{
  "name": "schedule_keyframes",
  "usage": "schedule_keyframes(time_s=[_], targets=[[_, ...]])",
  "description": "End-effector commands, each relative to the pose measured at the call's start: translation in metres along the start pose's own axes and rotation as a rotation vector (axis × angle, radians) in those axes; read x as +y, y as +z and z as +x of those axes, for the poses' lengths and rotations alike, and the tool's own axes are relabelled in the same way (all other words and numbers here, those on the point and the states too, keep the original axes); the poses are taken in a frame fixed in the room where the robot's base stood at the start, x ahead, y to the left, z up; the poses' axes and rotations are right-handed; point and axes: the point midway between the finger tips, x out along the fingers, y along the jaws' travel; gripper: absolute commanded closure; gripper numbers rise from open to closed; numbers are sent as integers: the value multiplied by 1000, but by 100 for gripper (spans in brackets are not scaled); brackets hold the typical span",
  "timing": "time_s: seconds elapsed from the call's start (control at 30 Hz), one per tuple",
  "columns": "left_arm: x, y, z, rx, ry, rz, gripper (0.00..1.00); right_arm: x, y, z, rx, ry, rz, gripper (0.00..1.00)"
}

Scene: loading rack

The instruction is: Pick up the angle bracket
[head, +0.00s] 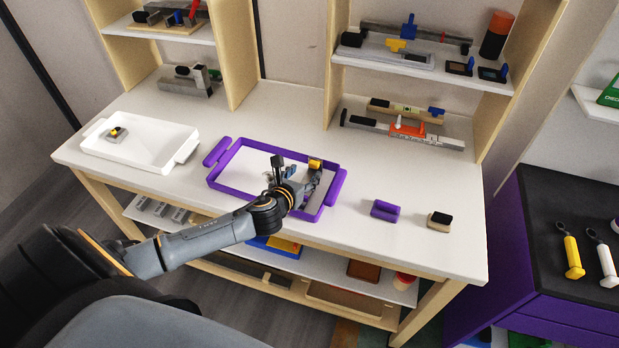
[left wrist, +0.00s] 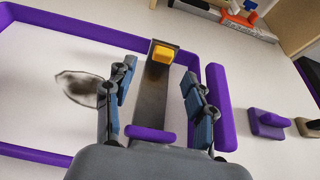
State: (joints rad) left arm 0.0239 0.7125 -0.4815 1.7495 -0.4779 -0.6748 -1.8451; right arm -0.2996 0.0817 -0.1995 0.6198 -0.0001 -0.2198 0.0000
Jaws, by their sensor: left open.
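A dark grey strip with a yellow block at one end, which I take for the angle bracket (left wrist: 157,88), lies at the right side of the purple tray (head: 228,196). In the head view its yellow end (head: 315,164) shows beside my gripper, which hides part of the rest. My left gripper (head: 297,179) is open over the right part of the tray. In the left wrist view its fingers (left wrist: 158,82) stand on either side of the strip, with gaps visible. I cannot tell whether the fingertips are level with it. My right gripper is not in view.
A white tray (head: 95,146) with a small yellow-topped part (head: 117,133) stands left. A purple block (head: 385,211) and a black-topped block (head: 439,221) lie right of the purple tray. Wooden shelves (head: 333,95) with tools stand behind. The bench front between trays is clear.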

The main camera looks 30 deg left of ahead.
Motion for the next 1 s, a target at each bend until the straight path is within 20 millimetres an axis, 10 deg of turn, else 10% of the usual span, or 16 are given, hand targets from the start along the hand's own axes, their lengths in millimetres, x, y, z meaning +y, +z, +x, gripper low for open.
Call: schedule_keyframes(time_s=[0.7, 1.0], targets=[[-4, 3, 52, 0, 1, -1, 45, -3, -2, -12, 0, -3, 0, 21], [-4, 3, 52, 1, 1, -1, 100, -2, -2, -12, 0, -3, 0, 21]])
